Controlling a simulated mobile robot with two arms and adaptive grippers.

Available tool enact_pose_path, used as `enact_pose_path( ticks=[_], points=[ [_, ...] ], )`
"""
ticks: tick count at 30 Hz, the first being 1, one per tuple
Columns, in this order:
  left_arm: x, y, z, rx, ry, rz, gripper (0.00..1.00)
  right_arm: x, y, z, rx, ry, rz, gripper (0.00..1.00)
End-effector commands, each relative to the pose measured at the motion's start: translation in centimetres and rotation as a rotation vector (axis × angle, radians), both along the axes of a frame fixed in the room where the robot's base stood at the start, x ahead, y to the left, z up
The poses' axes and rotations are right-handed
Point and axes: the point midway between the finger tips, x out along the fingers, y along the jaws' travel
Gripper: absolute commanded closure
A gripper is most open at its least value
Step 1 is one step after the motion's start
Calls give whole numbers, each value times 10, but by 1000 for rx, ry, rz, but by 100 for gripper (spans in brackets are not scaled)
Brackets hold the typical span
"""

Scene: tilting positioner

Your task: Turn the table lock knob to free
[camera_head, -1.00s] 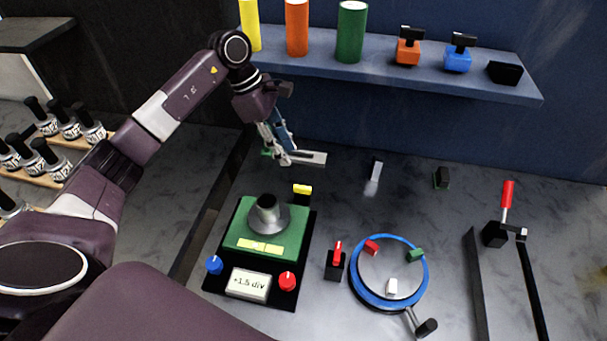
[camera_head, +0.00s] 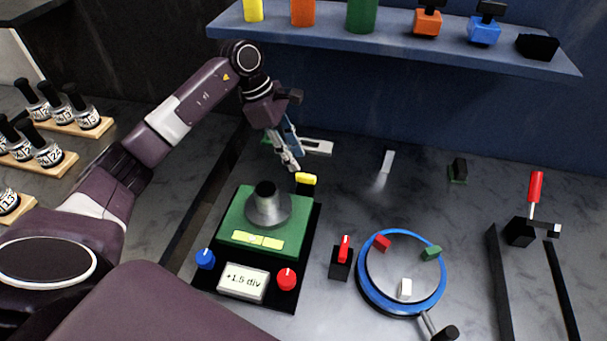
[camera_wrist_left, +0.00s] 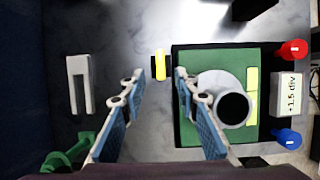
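The tilting positioner has a green table (camera_head: 239,223) on a black base, with a grey round post (camera_head: 267,207) on top. A yellow-topped knob (camera_head: 306,179) stands at its back edge. In the left wrist view the yellow knob (camera_wrist_left: 161,65) lies just beyond and between my fingertips, apart from them. My left gripper (camera_head: 292,166) is open and empty, above and behind the positioner, close to the yellow knob. It also shows in the left wrist view (camera_wrist_left: 158,74). A blue knob (camera_head: 205,259), a red knob (camera_head: 286,279) and a "+1.5 div" display (camera_head: 243,283) are at the front. My right gripper is out of view.
A red-handled switch (camera_head: 343,250) and a blue-rimmed round plate (camera_head: 362,285) with coloured blocks stand to the right. A red-handled lever (camera_head: 536,187) is farther right. A blue shelf (camera_head: 380,42) spans the back. Bottles stand on the left.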

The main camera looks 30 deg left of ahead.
Motion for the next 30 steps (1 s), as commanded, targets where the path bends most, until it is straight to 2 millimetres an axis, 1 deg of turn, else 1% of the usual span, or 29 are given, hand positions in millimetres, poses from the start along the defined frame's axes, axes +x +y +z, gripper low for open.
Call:
enact_pose_path(
  ticks=[1, 3, 9, 12, 17, 23, 30],
  points=[
    [-1, -4, -5, -1, 6, -1, 71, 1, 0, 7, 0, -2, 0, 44],
    [0, -9, -15, -3, 6, -3, 71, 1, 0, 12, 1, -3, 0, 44],
    [4, -20, -44, -2, 4, -2, 71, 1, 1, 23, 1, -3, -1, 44],
    [5, -23, -53, -1, 3, 0, 71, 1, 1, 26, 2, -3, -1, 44],
    [6, -25, -60, 1, 1, -1, 71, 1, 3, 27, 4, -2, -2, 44],
    [6, -25, -61, 1, 1, -1, 71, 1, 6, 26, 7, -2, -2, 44],
    [6, -24, -61, 1, 1, -1, 97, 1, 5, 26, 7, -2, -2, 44]
  ],
)
